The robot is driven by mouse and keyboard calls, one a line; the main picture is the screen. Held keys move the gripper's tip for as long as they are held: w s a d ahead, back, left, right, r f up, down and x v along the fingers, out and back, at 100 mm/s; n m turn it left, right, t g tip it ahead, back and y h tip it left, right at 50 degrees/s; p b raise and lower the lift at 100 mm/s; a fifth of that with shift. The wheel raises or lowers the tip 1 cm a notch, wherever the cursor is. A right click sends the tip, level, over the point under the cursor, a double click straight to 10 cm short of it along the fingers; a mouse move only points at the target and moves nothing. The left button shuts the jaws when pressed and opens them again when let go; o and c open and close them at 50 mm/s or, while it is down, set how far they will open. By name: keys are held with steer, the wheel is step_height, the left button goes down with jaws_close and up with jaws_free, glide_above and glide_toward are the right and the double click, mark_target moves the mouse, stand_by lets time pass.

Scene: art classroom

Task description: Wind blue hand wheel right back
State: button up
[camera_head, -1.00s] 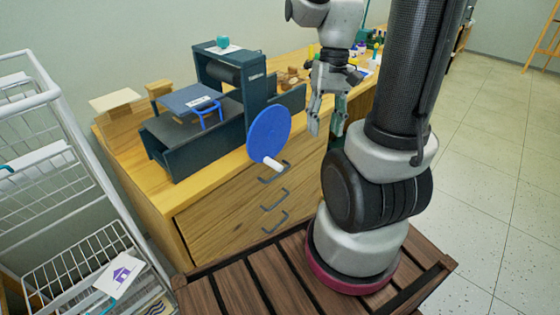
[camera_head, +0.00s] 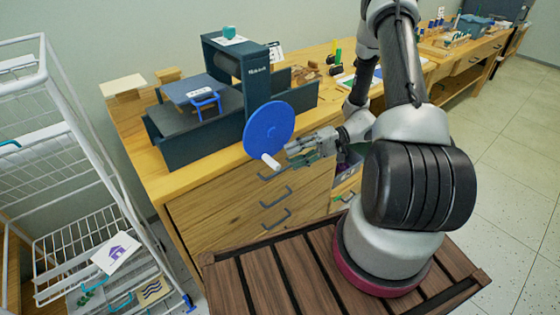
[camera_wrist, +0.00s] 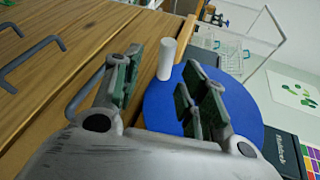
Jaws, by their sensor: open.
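The blue hand wheel (camera_head: 268,127) is a flat disc on the near side of a dark printing press (camera_head: 205,120) on the wooden cabinet. A white peg handle (camera_head: 270,161) sticks out near its lower rim. My gripper (camera_head: 292,154) is open just right of the handle, its fingers pointing left toward it. In the wrist view the white handle (camera_wrist: 167,58) stands beyond and between the open fingers (camera_wrist: 157,88), with the blue wheel (camera_wrist: 205,115) behind the right finger. I cannot tell whether any finger touches the handle.
The wooden cabinet (camera_head: 215,215) with dark drawer handles (camera_head: 276,197) lies just below the wheel. A white wire rack (camera_head: 75,165) stands at the left. Blocks and art supplies sit on the counter behind my arm. Open floor (camera_head: 520,190) lies at the right.

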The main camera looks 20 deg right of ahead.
mark_target(271, 162)
steer(key=shift+w+a+f+n, duration=0.2)
steer(key=shift+a+n, duration=0.15)
steer(key=shift+a, duration=0.95)
steer(key=shift+w+a+f+n, duration=0.15)
steer(key=shift+a+f+n, duration=0.15)
steer(key=shift+a, duration=1.05)
steer(key=shift+w+a+f+n, duration=0.15)
steer(key=shift+a+n, duration=0.2)
steer(key=shift+a, duration=0.95)
jaws_close()
